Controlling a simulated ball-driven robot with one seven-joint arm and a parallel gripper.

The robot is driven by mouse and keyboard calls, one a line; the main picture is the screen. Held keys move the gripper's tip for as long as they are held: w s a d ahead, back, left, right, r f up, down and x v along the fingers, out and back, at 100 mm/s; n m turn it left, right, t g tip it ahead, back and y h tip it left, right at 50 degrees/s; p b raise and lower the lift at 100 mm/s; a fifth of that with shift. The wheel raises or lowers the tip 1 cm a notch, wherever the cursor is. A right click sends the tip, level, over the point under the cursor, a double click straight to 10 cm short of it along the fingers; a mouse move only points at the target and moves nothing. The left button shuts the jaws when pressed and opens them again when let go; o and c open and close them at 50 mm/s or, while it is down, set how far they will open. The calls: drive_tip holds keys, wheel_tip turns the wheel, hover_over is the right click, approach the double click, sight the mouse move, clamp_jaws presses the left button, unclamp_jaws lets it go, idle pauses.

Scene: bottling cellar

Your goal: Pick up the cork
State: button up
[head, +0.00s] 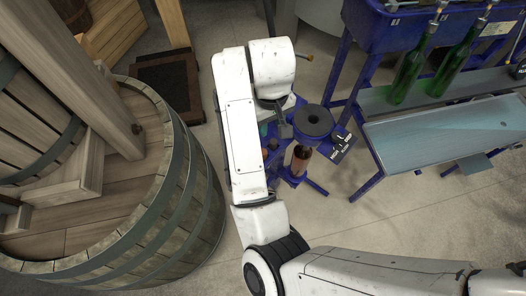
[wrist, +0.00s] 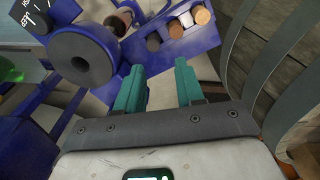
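A blue rack (wrist: 203,38) in the wrist view holds three round-topped pieces in a row. The right one is light tan and looks like a cork (wrist: 202,15); the middle one (wrist: 174,27) is brown, and the left one (wrist: 153,43) is darker grey-brown. My gripper (wrist: 160,70) has two teal fingers set well apart with nothing between them. The rack lies beyond the fingertips, and no contact shows. In the head view my arm largely covers this spot, so the cork cannot be made out there.
A blue stand with a grey disc (head: 313,121) adjoins the rack, with a brown bottle (head: 299,161) and a sign (head: 342,146) close by. A large wooden barrel (head: 205,205) stands left. A bench with green bottles (head: 408,75) is right. Floor in front is clear.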

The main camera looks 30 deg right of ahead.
drive_tip(key=shift+s+a+f+b, duration=0.15)
drive_tip(key=shift+a+f, duration=0.25)
drive_tip(key=shift+f, duration=1.45)
drive_tip(key=shift+s+a+f+b, duration=0.1)
drive_tip(key=shift+a+f, duration=0.35)
drive_tip(key=shift+f, duration=1.35)
drive_tip(key=shift+s+a+f+b, duration=0.15)
drive_tip(key=shift+a+f, duration=0.25)
drive_tip(key=shift+f, duration=1.45)
drive_tip(key=shift+w, duration=0.1)
clamp_jaws()
